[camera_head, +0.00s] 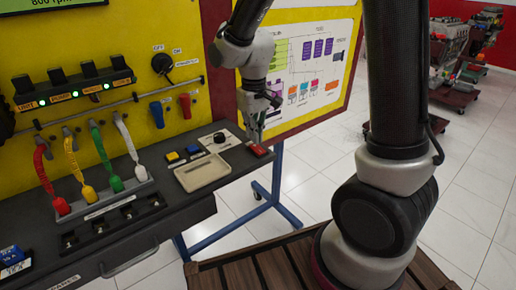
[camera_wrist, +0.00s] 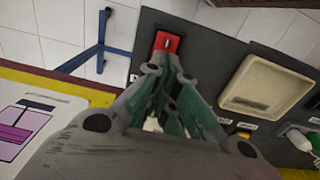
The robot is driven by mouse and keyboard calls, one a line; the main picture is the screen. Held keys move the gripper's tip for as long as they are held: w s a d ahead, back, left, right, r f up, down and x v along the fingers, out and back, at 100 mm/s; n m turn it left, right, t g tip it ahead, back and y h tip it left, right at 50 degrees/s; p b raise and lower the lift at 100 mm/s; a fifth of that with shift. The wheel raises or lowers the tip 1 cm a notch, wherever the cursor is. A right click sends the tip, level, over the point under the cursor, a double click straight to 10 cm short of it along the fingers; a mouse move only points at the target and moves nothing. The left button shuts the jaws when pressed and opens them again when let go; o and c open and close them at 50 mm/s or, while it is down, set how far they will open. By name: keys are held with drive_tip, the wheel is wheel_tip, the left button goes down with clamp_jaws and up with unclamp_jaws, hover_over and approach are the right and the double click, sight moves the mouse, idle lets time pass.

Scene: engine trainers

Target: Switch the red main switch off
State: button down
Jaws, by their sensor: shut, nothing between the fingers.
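The red main switch (camera_head: 258,149) sits at the right end of the dark bench ledge, near its edge. In the wrist view the red switch (camera_wrist: 166,42) shows just beyond my fingertips, with a small pale mark on its face. My gripper (camera_head: 257,137) points down over the switch, its fingers together and empty. In the wrist view my gripper (camera_wrist: 170,68) partly covers the near side of the switch. I cannot tell whether the fingertips touch it. The switch position is too small to read.
A beige tray (camera_head: 203,172) lies left of the switch, with a black knob (camera_head: 219,138) and blue and yellow buttons behind it. Colored plugs on cables (camera_head: 105,184) stand farther left. A diagram board (camera_head: 310,65) rises behind my gripper. Blue stand legs (camera_head: 277,205) are below.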

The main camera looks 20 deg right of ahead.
sight(254, 145)
drive_tip(key=shift+f, duration=1.15)
idle(0.8)
drive_tip(key=shift+r, duration=3.5)
